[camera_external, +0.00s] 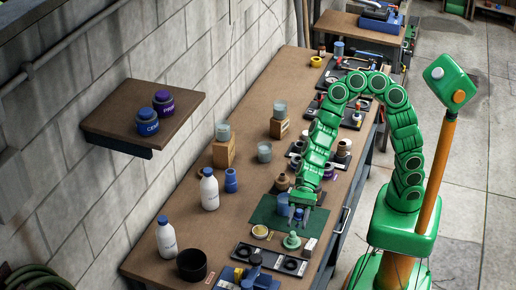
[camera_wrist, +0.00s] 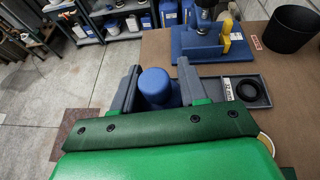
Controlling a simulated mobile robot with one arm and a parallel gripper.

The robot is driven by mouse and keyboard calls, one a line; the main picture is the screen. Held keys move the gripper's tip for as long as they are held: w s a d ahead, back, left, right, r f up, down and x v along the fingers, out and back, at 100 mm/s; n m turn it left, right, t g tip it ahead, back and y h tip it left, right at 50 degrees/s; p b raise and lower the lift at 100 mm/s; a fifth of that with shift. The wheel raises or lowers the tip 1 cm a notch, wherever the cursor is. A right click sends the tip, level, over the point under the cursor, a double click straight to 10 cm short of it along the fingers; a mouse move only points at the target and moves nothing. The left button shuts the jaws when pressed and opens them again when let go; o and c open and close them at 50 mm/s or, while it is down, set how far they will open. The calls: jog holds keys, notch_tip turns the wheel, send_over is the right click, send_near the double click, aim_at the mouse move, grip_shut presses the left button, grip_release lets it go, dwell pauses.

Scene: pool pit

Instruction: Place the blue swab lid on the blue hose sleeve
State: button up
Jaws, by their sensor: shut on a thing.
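A blue round-topped piece (camera_wrist: 154,82), which looks like the blue swab lid, sits between the two fingers of my gripper (camera_wrist: 157,92) in the wrist view. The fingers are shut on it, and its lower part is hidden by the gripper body. In the external view my gripper (camera_external: 299,206) is low over a dark green mat (camera_external: 262,213), with small blue shapes at its fingers. Whether the piece touches the mat is unclear. A blue stepped cylinder (camera_external: 231,180), which looks like the blue hose sleeve, stands upright on the bench left of the mat, apart from my gripper.
White bottles (camera_external: 209,190) and a black cup (camera_external: 192,265) stand at the near left. A green knobbed piece (camera_external: 292,241) and a dark tray (camera_external: 270,260) lie in front of my gripper. A wooden block (camera_external: 223,153) with a jar stands behind the sleeve. A wall shelf (camera_external: 165,105) holds two jars.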

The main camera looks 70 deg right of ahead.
jog(key=shift+s+d+r, duration=0.4)
jog(key=shift+s+d, duration=0.3)
jog(key=shift+d, duration=0.05)
